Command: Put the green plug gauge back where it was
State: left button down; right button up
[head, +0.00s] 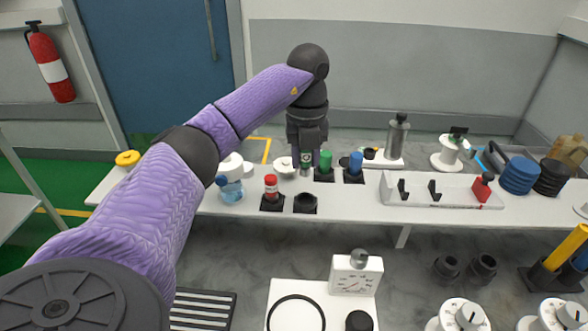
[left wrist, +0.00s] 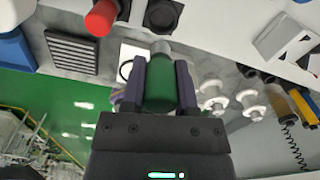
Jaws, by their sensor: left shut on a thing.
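My left gripper (head: 306,158) points down over the back of the white bench, shut on a green plug gauge. In the left wrist view the gauge's green handle (left wrist: 162,92) lies between the two fingers, with its grey tip (left wrist: 162,48) beyond them. An empty black holder (head: 305,204) stands at the bench's front edge, in front of the gripper; it also shows in the left wrist view (left wrist: 161,15). Another green-topped piece (head: 326,161) stands in a black holder just right of the gripper. My right gripper is not in view.
A red-topped piece (head: 271,184) stands in a holder left of the empty one. A blue-topped piece (head: 355,163) stands to the right. A blue bottle (head: 230,189) is at left, and a white tray (head: 440,196) with black hooks at right.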

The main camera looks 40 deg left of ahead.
pick_arm(q)
notch_tip(320, 180, down, 8)
jog(key=shift+d+b, duration=0.1)
jog(key=shift+b, duration=0.7)
jog(key=shift+w+r, duration=0.1)
jog(key=shift+c, duration=1.9)
grip_release()
notch_tip(320, 180, up, 12)
jog(key=p, duration=0.3)
